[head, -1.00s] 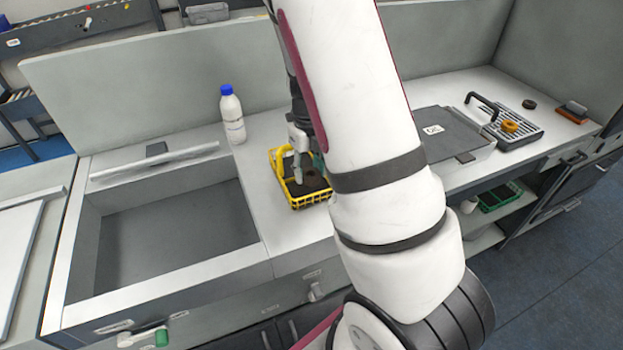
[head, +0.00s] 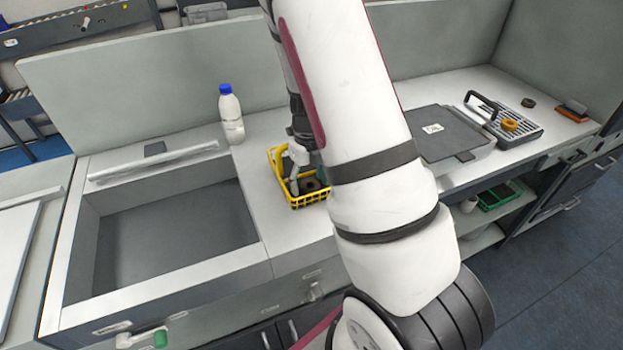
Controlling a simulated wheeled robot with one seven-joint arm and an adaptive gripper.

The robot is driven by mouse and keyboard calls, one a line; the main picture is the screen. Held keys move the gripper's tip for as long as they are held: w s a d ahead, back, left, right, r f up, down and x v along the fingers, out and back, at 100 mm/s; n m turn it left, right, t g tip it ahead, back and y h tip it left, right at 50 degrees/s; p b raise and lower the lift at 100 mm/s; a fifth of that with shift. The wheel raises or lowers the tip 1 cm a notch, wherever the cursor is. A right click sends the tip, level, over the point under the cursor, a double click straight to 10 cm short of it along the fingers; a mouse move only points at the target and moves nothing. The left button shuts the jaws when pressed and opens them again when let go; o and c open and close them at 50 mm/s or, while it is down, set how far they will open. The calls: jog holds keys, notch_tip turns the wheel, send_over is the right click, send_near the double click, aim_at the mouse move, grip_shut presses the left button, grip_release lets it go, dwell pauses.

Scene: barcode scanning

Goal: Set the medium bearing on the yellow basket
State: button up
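The yellow basket (head: 297,204) stands on the white counter, right of the sink-like recess. A dark brown round piece (head: 312,186) lies inside it near the right side; it looks like a bearing, but its size class is unclear. My gripper (head: 293,182) points down into the left part of the basket, beside the dark piece. Its fingers are small and partly hidden by my arm, so I cannot tell whether they are open or hold anything. Two other rings show at the right: an orange one (head: 510,125) on a slotted tray and a dark one (head: 528,103) behind it.
A white bottle with a blue cap (head: 231,116) stands behind the basket, to its left. A grey flat-topped box (head: 450,135) and the slotted tray with a black handle (head: 519,134) are at the right. A back panel bounds the counter. My arm hides the middle.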

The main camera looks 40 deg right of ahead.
aim_at(309, 184)
jog(key=s+a+r+n+t+y, duration=0.1)
jog(key=a+r+n, duration=0.25)
jog(key=r, duration=0.55)
jog(key=s+a+r+n, duration=0.1)
jog(key=a+r+n, duration=0.25)
jog(key=r, duration=0.65)
jog(key=s+a+r+n+t, duration=0.1)
jog(key=s+a+r+n, duration=0.2)
jog(key=n, duration=0.7)
jog(key=s+a+r+n+t, duration=0.1)
jog(key=s+a+r+n, duration=0.3)
jog(key=s+n, duration=0.3)
jog(key=s+a+r+n+t+h, duration=0.1)
jog(key=s+a+r+n+t, duration=0.1)
jog(key=n, duration=1.1)
jog(key=shift+s+a+r+p, duration=0.4)
jog(key=shift+s+a+r, duration=0.45)
jog(key=shift+s+r, duration=0.7)
jog(key=shift+s+f, duration=0.2)
jog(key=shift+f, duration=0.05)
jog(key=shift+c, duration=0.2)
